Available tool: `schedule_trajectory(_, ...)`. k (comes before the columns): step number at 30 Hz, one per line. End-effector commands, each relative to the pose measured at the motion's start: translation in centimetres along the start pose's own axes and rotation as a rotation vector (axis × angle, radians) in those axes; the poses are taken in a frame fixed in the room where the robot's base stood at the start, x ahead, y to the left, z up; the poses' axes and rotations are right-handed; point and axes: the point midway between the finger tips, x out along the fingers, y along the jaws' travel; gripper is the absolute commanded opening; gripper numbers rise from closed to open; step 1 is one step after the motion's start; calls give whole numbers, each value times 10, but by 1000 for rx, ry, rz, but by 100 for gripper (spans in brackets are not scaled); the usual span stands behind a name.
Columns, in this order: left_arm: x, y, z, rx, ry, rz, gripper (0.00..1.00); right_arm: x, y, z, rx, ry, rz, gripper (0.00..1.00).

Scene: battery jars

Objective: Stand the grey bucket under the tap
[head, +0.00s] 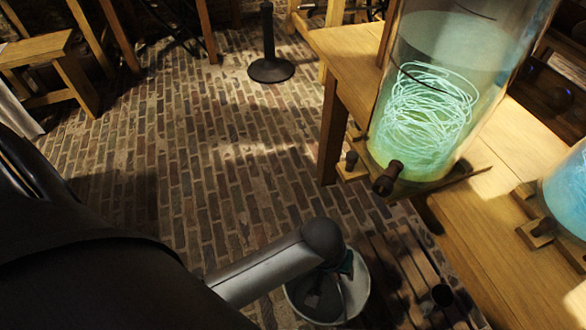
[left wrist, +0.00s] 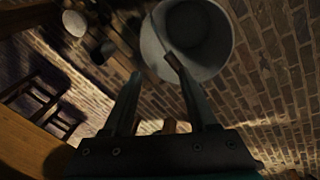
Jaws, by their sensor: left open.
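The grey bucket (head: 358,290) stands on the brick floor at the bottom middle of the head view, partly hidden by my left forearm and wrist. My left gripper (head: 343,268) is over its mouth in that view. In the left wrist view the bucket (left wrist: 205,20) shows its open mouth at the top. My open left gripper (left wrist: 155,66) has one finger overlapping the near rim; I cannot tell whether it touches. Nothing is between the fingers. The wooden tap (head: 386,180) sticks out low on the large glass jar (head: 412,150). My right gripper is not in view.
The jar stands on a wooden bench (head: 490,205) at the right. A slatted wooden grate (head: 408,270) lies on the floor right of the bucket. A dark round-based stand (head: 270,68) and a wooden stool (head: 40,50) are farther back. The middle brick floor is clear.

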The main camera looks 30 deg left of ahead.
Motion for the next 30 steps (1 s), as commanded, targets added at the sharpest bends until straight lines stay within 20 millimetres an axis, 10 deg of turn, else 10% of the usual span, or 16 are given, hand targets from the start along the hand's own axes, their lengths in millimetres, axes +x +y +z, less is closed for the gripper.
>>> schedule_trajectory(12, -72, -74, 14, 468, 184, -110, 58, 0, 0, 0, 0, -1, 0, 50)
schedule_trajectory(30, -78, -81, 14, 507, 193, -130, 58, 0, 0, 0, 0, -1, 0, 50)
